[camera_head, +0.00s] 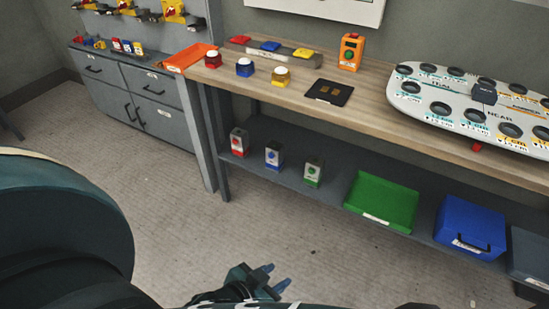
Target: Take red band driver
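I cannot single out a red band driver at this size. Small tools with yellow and red parts (172,10) hang on the wall at the upper left, too small to tell apart. Small red, blue and yellow items (122,46) stand on the grey cabinet below them. My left gripper (275,278) is low at the bottom centre, over the floor and well in front of the workbench. Its two blue-grey fingers are apart with nothing between them. My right gripper does not show clearly; only a dark sliver is at the bottom edge.
A wooden workbench (375,100) runs along the wall, holding an orange tray (188,57), coloured-base jars, an orange device (351,52) and a white board with holes (470,92). Its lower shelf holds small cartons, a green tray (382,200) and a blue box (470,225). The floor (170,170) is clear.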

